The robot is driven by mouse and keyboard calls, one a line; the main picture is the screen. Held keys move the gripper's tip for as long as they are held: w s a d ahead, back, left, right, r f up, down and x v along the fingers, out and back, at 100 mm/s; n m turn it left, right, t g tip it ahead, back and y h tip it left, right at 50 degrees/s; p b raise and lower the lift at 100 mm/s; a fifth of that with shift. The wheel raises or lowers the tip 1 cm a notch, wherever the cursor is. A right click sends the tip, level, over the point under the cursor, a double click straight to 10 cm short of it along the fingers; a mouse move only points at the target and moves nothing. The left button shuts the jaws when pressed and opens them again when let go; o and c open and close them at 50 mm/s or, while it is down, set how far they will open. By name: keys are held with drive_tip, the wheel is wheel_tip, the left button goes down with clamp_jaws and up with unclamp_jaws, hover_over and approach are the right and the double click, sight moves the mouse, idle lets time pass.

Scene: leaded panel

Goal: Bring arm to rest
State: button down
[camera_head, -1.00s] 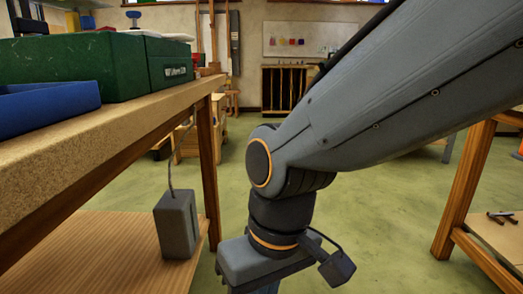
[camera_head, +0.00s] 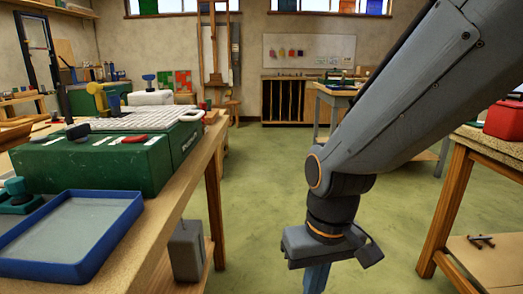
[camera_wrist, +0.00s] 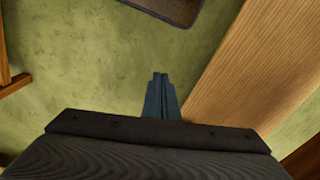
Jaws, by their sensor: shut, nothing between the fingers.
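My gripper (camera_head: 317,279) hangs below my arm in the head view, pointing down over the green floor between two benches. Its lower end is cut off by the bottom edge of the picture. In the wrist view the blue-grey fingers (camera_wrist: 160,95) are together with nothing between them. They are above open floor, to the left of a wooden board or shelf. My gripper touches nothing that I can see.
The left bench (camera_head: 205,150) carries a blue-rimmed tray (camera_head: 137,213) and a green box (camera_head: 90,165). A grey box (camera_head: 186,250) is under it. The right bench (camera_head: 455,200) bears a red case (camera_head: 505,120). Floor (camera_head: 265,180) between the benches is clear.

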drive_tip(key=s+d+r+m+p, duration=0.2)
drive_tip(key=d+r+p, duration=0.8)
drive_tip(key=p, duration=0.5)
wheel_tip(320, 180, up, 2)
drive_tip(key=shift+s+r+m+h, duration=0.2)
drive_tip(key=shift+r+m+h, duration=0.05)
drive_tip(key=shift+m+h, duration=0.15)
